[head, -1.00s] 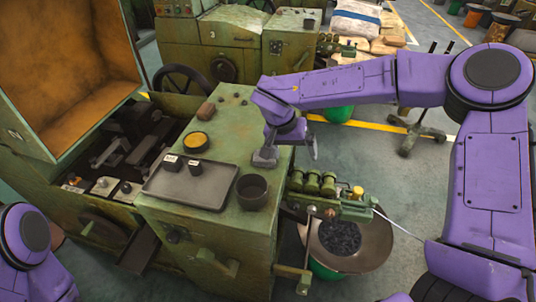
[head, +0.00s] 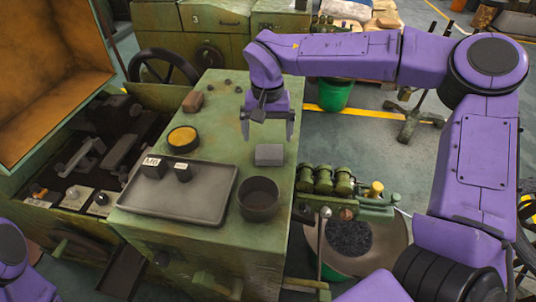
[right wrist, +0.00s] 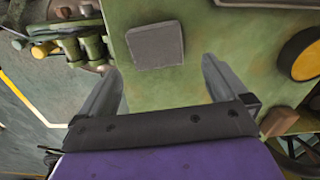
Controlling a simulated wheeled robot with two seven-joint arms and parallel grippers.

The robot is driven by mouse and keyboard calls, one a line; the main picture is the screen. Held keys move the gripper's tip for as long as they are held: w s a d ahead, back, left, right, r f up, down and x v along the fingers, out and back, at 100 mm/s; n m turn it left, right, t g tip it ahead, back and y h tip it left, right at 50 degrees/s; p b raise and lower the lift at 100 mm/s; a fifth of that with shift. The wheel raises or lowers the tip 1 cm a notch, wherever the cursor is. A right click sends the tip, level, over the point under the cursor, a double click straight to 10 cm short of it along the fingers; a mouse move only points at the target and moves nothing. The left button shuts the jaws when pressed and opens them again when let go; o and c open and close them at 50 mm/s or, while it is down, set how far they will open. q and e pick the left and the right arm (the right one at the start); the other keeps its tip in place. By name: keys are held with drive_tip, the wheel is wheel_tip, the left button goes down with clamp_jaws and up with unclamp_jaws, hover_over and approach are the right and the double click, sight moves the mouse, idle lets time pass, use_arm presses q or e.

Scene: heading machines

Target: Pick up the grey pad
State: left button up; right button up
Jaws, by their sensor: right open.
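The grey pad (head: 269,154) is a small flat block lying on the green machine top (head: 222,112), near its right edge and behind the dark cup. It also shows in the right wrist view (right wrist: 155,45), just beyond the fingertips. My right gripper (head: 268,130) hangs above and a little behind the pad in the head view, fingers down, with nothing between them. Its two spread fingers (right wrist: 163,75) show in the right wrist view, with bare green top between them. Of my left arm only a purple part shows at the left edge; its gripper is out of view.
A dark cup (head: 258,197) stands in front of the pad. A grey tray (head: 205,205) with two black blocks (head: 166,168) lies to the left. A yellow-topped round tin (head: 183,139) and a brown block (head: 192,102) stand behind the tray. Green cylinders (head: 325,180) flank the right edge.

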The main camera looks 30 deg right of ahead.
sight(269, 147)
drive_tip(key=f, duration=0.1)
drive_tip(key=f+p, duration=0.1)
drive_tip(key=f, duration=0.3)
drive_tip(key=shift+w+d+f, duration=0.1)
drive_tip(key=shift+d, duration=0.3)
drive_tip(key=shift+f+p, duration=0.3)
drive_tip(key=shift+w+f, duration=0.1)
drive_tip(key=shift+f, duration=0.1)
drive_tip(key=c, duration=1)
drive_tip(key=shift+o, duration=0.2)
drive_tip(key=shift+r, duration=0.1)
